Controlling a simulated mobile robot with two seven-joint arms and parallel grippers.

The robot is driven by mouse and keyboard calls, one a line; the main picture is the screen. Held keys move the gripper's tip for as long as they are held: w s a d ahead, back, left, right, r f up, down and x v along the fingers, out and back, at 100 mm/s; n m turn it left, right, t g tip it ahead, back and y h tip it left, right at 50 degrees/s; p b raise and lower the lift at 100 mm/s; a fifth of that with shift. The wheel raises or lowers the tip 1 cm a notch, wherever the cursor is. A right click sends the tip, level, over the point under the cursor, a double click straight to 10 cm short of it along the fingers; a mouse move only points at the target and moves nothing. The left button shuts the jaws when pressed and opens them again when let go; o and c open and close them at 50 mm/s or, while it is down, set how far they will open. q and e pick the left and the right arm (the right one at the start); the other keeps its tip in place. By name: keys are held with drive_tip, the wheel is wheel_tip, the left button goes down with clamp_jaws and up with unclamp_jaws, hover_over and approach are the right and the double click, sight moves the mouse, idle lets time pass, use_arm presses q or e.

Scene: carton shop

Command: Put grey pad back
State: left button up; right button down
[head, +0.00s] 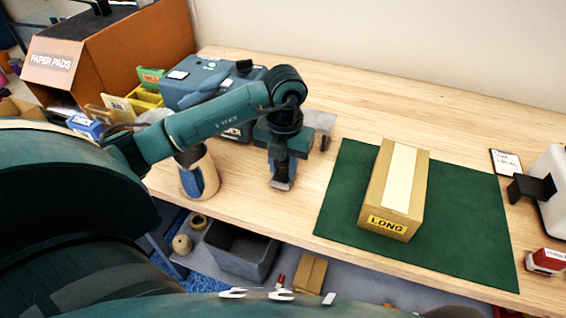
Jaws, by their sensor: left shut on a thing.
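My left gripper (281,178) is over the bare wooden tabletop, left of the green mat. It points down and is shut on a small grey thing, which looks like the grey pad (281,185). The fingers hide most of it, and I cannot tell whether it touches the table. A flat grey piece (320,121) lies on the table just behind the gripper, partly covered by it. My right gripper is not in view.
A carton marked LONG (380,205) stands on the green mat (465,225). A teal machine (205,82), a yellow bin (145,99) and a PAPER PADS box (110,55) are at back left. A brown-and-blue cup (202,180) stands left of the gripper.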

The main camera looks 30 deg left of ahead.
use_arm(q)
drive_tip(key=shift+f, duration=0.1)
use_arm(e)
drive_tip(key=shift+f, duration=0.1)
use_arm(q)
drive_tip(key=shift+f, duration=0.15)
drive_tip(key=o, duration=0.9)
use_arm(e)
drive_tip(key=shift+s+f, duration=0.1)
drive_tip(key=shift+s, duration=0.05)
use_arm(q)
wheel_tip(320, 180, up, 11)
drive_tip(key=shift+d+f, duration=0.1)
drive_tip(key=shift+r, duration=0.8)
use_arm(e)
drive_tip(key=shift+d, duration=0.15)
